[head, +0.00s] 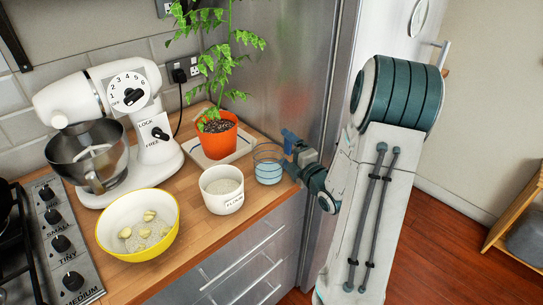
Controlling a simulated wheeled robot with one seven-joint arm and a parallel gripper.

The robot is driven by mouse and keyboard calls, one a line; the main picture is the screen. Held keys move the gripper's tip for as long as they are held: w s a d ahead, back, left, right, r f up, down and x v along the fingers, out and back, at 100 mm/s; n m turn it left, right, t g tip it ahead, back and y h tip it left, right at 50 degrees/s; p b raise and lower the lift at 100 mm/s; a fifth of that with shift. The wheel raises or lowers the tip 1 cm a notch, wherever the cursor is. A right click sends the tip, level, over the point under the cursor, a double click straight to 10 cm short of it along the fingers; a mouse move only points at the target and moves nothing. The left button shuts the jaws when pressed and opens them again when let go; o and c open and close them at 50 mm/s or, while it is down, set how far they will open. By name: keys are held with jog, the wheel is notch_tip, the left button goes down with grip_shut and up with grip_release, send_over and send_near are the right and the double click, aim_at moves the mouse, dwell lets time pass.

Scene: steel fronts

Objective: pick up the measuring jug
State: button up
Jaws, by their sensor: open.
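The measuring jug (268,172) is a small clear vessel with blue bands. It stands upright near the right end of the wooden counter (170,278), just right of a white flour pot. My gripper (288,155) is open at the right side of the jug, very close to it. One blue-grey finger shows at the jug's upper right. The other finger is hard to make out, so I cannot tell whether the jug is between the fingers or whether they touch it.
The white flour pot (222,190) stands close left of the jug. A tomato plant in an orange pot (217,139) is behind it. A yellow bowl (138,252), a stand mixer (120,105) and a hob (62,245) are further left. A steel fridge (290,60) rises behind.

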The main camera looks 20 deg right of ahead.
jog(key=shift+w, duration=0.65)
jog(key=c, duration=1.2)
jog(key=shift+a+r, duration=0.15)
